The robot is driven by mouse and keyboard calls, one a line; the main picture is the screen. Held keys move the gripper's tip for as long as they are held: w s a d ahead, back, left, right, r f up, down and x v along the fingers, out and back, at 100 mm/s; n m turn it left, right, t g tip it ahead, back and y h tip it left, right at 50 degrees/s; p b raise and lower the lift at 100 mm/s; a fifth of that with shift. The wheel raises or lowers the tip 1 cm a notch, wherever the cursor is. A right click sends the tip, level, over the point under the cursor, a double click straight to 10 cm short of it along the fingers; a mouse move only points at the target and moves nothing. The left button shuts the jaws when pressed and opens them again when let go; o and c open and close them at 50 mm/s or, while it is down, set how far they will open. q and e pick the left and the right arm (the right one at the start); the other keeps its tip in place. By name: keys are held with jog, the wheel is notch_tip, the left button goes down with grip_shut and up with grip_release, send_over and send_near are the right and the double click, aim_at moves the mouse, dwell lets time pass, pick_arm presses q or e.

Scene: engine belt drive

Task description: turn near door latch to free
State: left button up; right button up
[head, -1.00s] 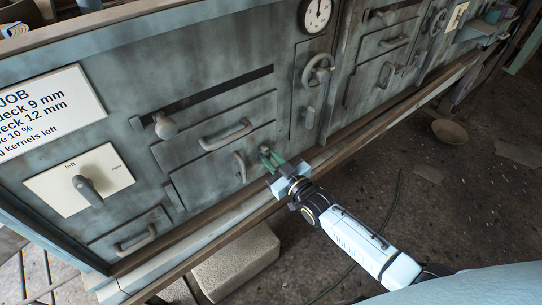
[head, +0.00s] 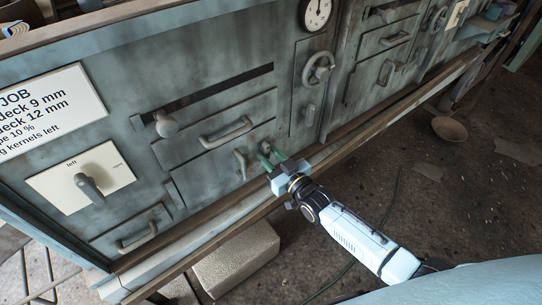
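My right gripper (head: 271,157) is at the lower right corner of the near door (head: 212,178) on the grey-green cabinet. Its two green fingers show a gap between them and point at the door. A small grey piece, which looks like the door latch (head: 267,146), shows at the fingertips. The fingers partly hide it, so I cannot tell whether they touch it or how far it is turned. A curved door handle (head: 240,165) is just left of the fingers. The door looks shut. My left gripper is not in view.
A drawer handle (head: 226,132) and a round knob (head: 166,124) on a slot are above the door. A handwheel (head: 318,68) is at upper right. A wooden rail (head: 335,152) runs along the cabinet's lower edge. A stone block (head: 236,262) lies below. Floor at right is mostly open.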

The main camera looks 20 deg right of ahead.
jog(key=shift+o, duration=0.4)
